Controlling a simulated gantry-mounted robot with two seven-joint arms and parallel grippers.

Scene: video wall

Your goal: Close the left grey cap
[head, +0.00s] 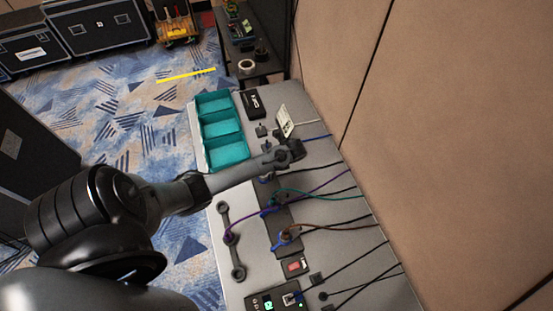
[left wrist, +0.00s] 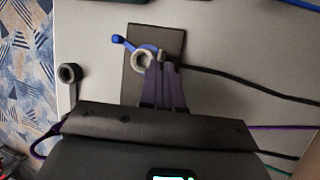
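In the left wrist view, a dark box (left wrist: 170,42) on the grey table carries a grey ring-shaped cap (left wrist: 143,61) and a blue lever or plug (left wrist: 119,40). My left gripper (left wrist: 162,64) is over this box, its fingers drawn close together right beside the ring. The fingers hide part of the box, and I cannot tell whether they touch or pinch the cap. In the head view my left gripper (head: 292,149) is above the table, and the cap under it is not clear. My right gripper is not in view.
A teal tray (head: 221,90) stands at the table's far left edge. Purple, teal, brown and black cables run across the table, with a blue connector (head: 281,244) nearer me. A card (head: 285,121) stands upright just beyond the gripper. A beige wall (head: 450,120) bounds the right side.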

